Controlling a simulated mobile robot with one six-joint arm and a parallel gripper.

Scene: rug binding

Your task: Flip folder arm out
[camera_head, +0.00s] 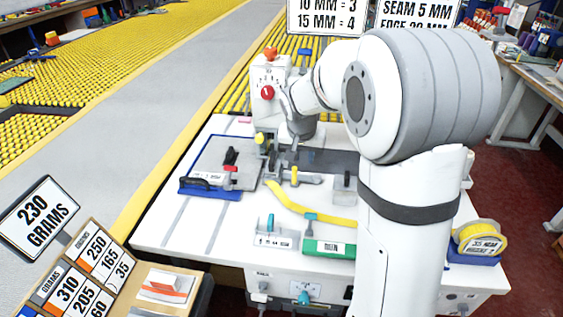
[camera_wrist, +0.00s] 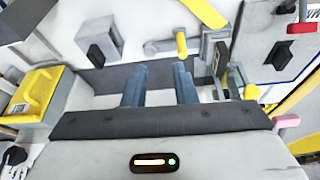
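The folder arm appears to be the short grey bar with an upright yellow peg (camera_wrist: 181,43), beyond my fingertips in the wrist view. In the head view the yellow peg (camera_head: 294,176) stands in front of the machine, near the start of the yellow binding strip (camera_head: 315,212). My gripper (camera_wrist: 159,78) points toward it, with two blue-grey fingers apart and nothing seen between them. The fingers look apart from the peg. In the head view my arm hides most of the gripper beside the white machine head (camera_head: 268,85).
A grey bracket (camera_wrist: 216,45) stands right of the peg in the wrist view. A black-knobbed block (camera_wrist: 101,40) and a yellow box (camera_wrist: 32,92) are on the left.

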